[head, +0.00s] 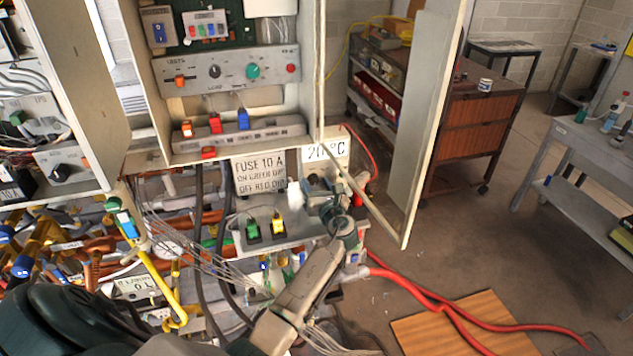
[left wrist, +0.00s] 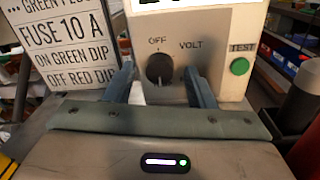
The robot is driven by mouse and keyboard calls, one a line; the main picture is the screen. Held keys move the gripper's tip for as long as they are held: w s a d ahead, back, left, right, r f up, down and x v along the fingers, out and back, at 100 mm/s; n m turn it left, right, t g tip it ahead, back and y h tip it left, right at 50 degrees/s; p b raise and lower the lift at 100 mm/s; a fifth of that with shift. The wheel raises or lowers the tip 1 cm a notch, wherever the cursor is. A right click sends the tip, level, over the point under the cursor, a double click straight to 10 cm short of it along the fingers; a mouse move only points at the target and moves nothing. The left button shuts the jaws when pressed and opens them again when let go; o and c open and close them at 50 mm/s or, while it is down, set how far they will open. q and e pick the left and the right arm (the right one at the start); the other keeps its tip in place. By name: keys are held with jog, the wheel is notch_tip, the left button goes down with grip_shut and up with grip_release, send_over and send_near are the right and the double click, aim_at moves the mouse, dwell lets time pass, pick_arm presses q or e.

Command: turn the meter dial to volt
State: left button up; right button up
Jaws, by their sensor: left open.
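The meter (head: 327,152) is a pale box with a display, below the open cabinet in the head view. In the left wrist view the meter (left wrist: 222,22) fills the upper middle. Its dark round dial (left wrist: 160,67) sits under the word OFF, with VOLT to the upper right. I cannot clearly tell where the dial points. My left gripper (left wrist: 160,72) is open, one finger on each side of the dial, with gaps visible. In the head view my left gripper (head: 332,192) is just below the meter, and the dial is hidden. My right gripper is not in view.
A green TEST button (left wrist: 240,66) is right of the dial. A FUSE 10 A sign (head: 259,173) stands left of the meter. The open cabinet door (head: 418,130) hangs to the right. Red hoses (head: 440,300) and a wooden board (head: 465,325) lie on the floor.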

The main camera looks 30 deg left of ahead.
pick_arm(q)
jog(key=c, duration=1)
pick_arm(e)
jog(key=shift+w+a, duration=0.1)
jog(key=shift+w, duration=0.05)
